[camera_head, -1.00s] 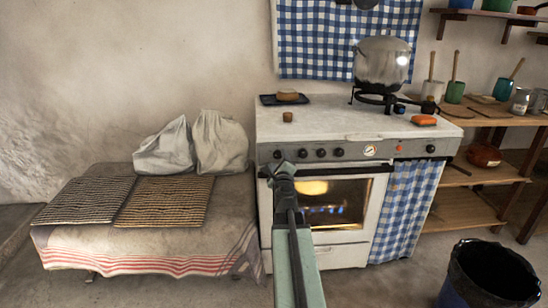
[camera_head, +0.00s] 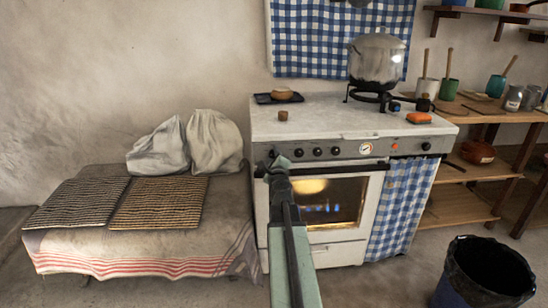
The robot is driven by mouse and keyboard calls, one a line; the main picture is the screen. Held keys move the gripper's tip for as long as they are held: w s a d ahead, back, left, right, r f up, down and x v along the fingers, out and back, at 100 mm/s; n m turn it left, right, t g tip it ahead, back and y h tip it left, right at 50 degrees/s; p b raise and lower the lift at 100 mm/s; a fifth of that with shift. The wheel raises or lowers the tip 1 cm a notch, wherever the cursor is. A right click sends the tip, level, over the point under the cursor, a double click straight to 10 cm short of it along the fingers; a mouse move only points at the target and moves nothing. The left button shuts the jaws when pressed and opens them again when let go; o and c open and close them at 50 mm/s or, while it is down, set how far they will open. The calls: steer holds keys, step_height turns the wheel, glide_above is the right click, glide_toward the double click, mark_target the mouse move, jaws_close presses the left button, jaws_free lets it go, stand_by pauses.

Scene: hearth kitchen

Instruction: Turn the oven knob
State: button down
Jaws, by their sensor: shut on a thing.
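The white oven (camera_head: 346,251) stands at the centre, its lit window (camera_head: 325,202) showing a loaf and blue flames. A grey control panel with several black knobs runs along its front top. The leftmost oven knob (camera_head: 272,153) is at the panel's left end, mostly covered by my gripper. My gripper (camera_head: 279,162) is at that knob, seen from behind, and is shut on it. My arm hides the fingertips and part of the oven door, so the knob's angle cannot be seen. The other knobs (camera_head: 318,152) to the right are free.
A lidded pot (camera_head: 377,58) stands on a burner on the stovetop. A dark bin (camera_head: 487,273) is at front right. A cloth-covered bench (camera_head: 140,242) with sacks (camera_head: 214,140) is at left. Shelves (camera_head: 462,206) stand at right. Open floor lies before the oven.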

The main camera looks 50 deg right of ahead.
steer(key=n, duration=0.6)
steer(key=shift+f+n, duration=0.15)
steer(key=shift+n, duration=0.15)
steer(key=n, duration=0.6)
steer(key=shift+n, duration=0.3)
steer(key=shift+f, duration=0.1)
steer(key=c, duration=0.9)
jaws_free()
steer(key=shift+c, duration=0.2)
